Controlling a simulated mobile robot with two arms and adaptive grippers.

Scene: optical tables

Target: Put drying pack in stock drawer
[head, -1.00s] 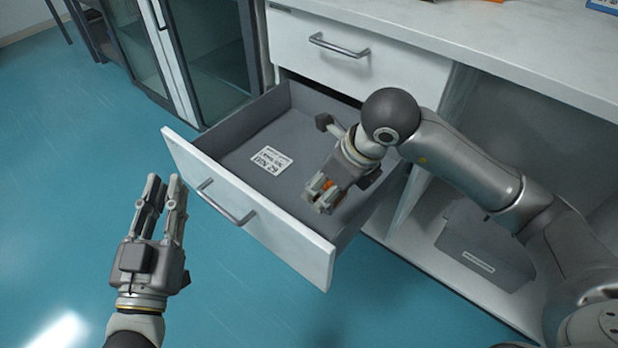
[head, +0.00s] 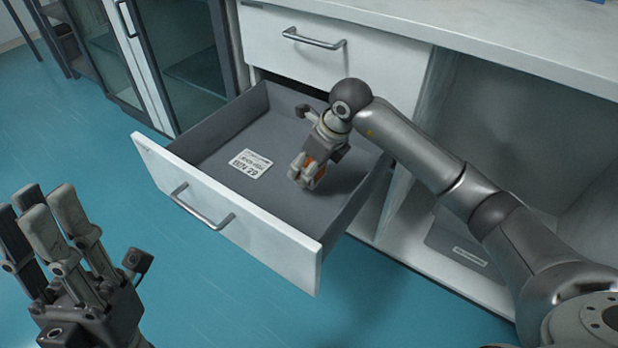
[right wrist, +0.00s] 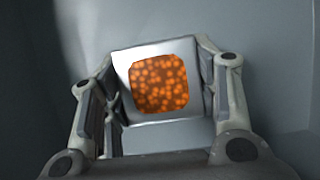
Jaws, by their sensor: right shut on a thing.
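The drying pack (right wrist: 160,84) is a white-framed pack with a window of orange beads. In the right wrist view it sits between the two fingers of my right gripper, which is shut on it. In the head view my right gripper (head: 303,172) is inside the open stock drawer (head: 225,240), low over its grey floor. Only orange bits of the pack show there. I cannot tell whether the pack touches the floor. My left gripper (head: 48,238) is open and empty at the lower left, outside the drawer.
A white printed label (head: 250,164) lies flat on the drawer floor, left of my right gripper. A closed drawer (head: 300,45) is above. An open compartment with a grey bin (head: 455,250) is at the right. The drawer floor around the label is clear.

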